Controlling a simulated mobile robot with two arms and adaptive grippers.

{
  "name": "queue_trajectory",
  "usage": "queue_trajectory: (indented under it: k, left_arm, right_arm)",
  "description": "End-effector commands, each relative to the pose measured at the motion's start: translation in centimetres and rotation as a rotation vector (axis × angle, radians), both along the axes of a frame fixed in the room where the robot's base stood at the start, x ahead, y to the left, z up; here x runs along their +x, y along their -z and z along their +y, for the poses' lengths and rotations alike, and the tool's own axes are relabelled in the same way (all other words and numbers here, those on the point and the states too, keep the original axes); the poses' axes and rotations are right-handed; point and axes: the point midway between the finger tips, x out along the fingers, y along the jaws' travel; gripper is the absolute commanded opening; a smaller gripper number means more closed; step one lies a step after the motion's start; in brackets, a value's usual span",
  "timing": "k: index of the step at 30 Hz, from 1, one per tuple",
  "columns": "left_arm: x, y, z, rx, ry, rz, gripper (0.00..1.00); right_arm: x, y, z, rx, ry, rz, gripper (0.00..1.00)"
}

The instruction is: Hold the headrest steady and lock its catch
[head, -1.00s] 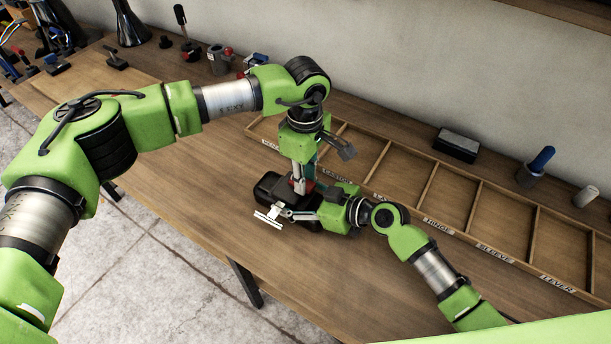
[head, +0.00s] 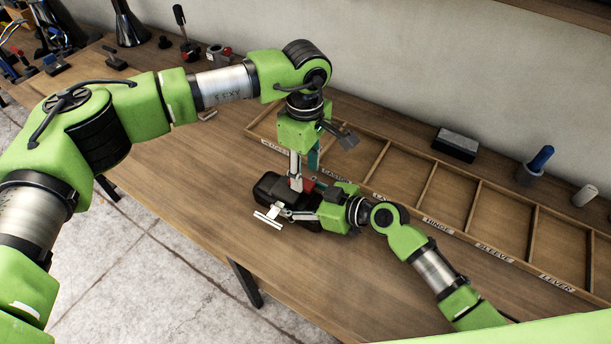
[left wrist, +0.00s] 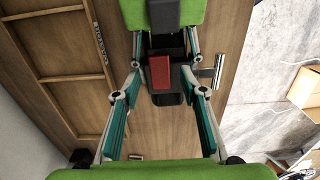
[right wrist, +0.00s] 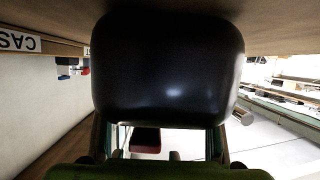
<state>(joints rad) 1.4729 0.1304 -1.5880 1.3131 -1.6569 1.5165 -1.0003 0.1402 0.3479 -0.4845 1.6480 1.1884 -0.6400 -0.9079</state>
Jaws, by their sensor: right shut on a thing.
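The black headrest (head: 268,187) lies on the wooden bench, and its dark cushion (right wrist: 168,70) fills the middle of the right wrist view. A red catch (head: 308,186) sits on it and also shows in the left wrist view (left wrist: 160,72). My right gripper (head: 303,204) comes in low from the right and is shut on the headrest. My left gripper (head: 303,178) points down from above, close to the catch. Its fingers are spread wide in the left wrist view, with the catch showing between them. Whether a finger touches the catch is unclear.
A shallow wooden tray (head: 425,198) with labelled compartments lies behind and to the right. A black block (head: 456,145), a blue-handled tool (head: 540,162) and a white cylinder (head: 586,196) stand near the wall. The bench (head: 190,200) left of the headrest is clear.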

Motion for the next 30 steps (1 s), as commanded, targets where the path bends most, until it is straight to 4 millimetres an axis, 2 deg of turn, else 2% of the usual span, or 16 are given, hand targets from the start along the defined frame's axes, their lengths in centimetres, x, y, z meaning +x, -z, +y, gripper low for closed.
queue_trajectory:
  k: [1, 6, 12, 18, 28, 29, 30]
  left_arm:
    - [0.1, -1.2, 0.0, -0.001, 0.0, -0.004, 0.39]
    - [0.0, -4.9, -0.1, -0.001, 0.001, -0.004, 0.39]
    - [-0.1, -8.0, -0.1, -0.003, 0.001, -0.002, 0.39]
    - [-0.1, -9.2, -0.1, -0.001, 0.002, 0.0, 0.39]
    - [-0.1, -9.2, -0.1, -0.001, 0.002, 0.0, 0.39]
    - [-0.1, -9.2, -0.1, -0.001, 0.002, 0.0, 0.39]
    - [-0.1, -9.2, -0.1, -0.001, 0.002, 0.0, 0.39]
  right_arm:
    - [-0.6, 1.2, 0.0, -0.013, -0.008, 0.02, 0.14]
    - [-0.7, 1.2, 0.0, -0.013, -0.008, 0.02, 0.14]
    - [-0.7, 1.2, 0.0, -0.013, -0.008, 0.02, 0.14]
    - [-0.7, 1.2, 0.0, -0.013, -0.008, 0.02, 0.14]
    - [-0.6, 1.2, 0.0, -0.013, -0.008, 0.02, 0.14]
    - [-0.6, 1.2, 0.0, -0.013, -0.008, 0.02, 0.64]
    - [-0.6, 1.2, 0.0, -0.013, -0.008, 0.02, 0.74]
